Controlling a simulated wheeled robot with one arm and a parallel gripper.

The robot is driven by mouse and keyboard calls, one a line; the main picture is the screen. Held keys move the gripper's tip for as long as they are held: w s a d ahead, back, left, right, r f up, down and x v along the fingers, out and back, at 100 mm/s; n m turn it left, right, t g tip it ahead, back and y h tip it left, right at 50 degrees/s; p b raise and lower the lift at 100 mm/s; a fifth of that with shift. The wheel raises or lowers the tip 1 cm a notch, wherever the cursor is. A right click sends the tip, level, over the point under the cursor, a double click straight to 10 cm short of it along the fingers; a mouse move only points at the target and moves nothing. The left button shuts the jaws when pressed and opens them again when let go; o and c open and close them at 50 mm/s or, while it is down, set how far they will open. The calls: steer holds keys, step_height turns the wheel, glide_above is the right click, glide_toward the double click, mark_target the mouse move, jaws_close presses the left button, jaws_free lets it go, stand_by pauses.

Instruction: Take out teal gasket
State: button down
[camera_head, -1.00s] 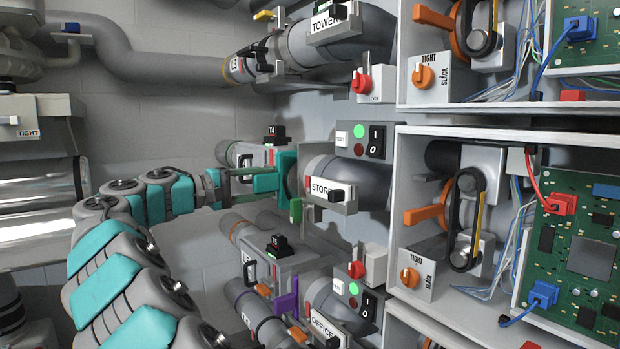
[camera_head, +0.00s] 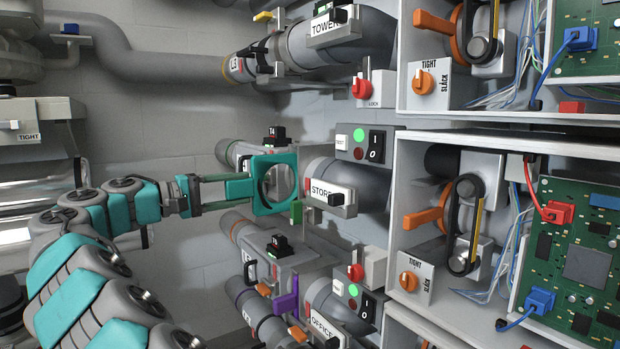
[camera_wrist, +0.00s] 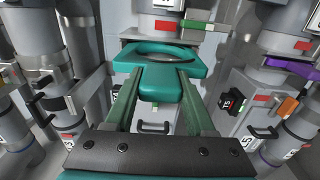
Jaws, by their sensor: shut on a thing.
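The teal gasket (camera_head: 260,203) is a square plate with a large round hole and a tab on its left. In the head view it is left of the STORE pipe (camera_head: 318,170), its open face turned toward the camera. My gripper (camera_head: 226,190) is shut on the tab. In the wrist view the gasket (camera_wrist: 190,68) lies ahead of my gripper (camera_wrist: 158,108), with one finger on each side of the tab. Part of the pipe end behind the plate is hidden, so I cannot tell whether the plate still touches it.
A green tab (camera_head: 296,212) sits just below the gasket's right edge. A purple clamp part (camera_head: 287,299) is on the OFFICE pipe below. The TOWER pipe (camera_head: 340,45) runs above. An open cabinet (camera_head: 403,165) with belts and circuit boards is at right. Bare wall lies behind the arm.

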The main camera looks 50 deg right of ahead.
steer(key=shift+a, duration=0.35)
steer(key=shift+w, duration=0.1)
